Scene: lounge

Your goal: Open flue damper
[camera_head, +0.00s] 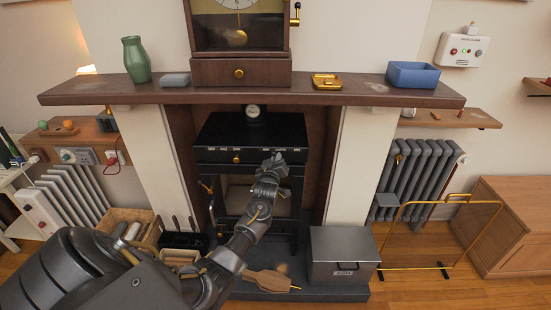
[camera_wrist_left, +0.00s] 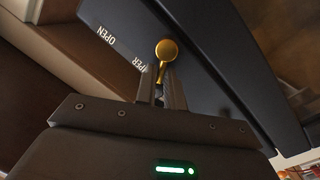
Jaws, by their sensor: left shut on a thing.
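The black stove (camera_head: 225,130) stands in the fireplace opening, with a dial gauge (camera_head: 254,112) on its top. In the left wrist view, a dark panel (camera_wrist_left: 205,62) carries white lettering reading "OPEN" and a partly hidden word ending in "PER". A round brass knob (camera_wrist_left: 166,48) shows against that panel. My left gripper (camera_head: 274,160) is at the right part of the stove's upper front, and its fingers are shut on the brass knob's stem. In the head view the gripper hides this knob. My right gripper is out of view.
The wooden mantel (camera_head: 150,94) overhangs the stove and carries a clock (camera_head: 240,70), a green vase (camera_head: 136,60) and a blue box (camera_head: 413,75). A grey metal box (camera_head: 340,250) stands on the hearth at right. A brass rail (camera_head: 440,202) stands on the floor further right.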

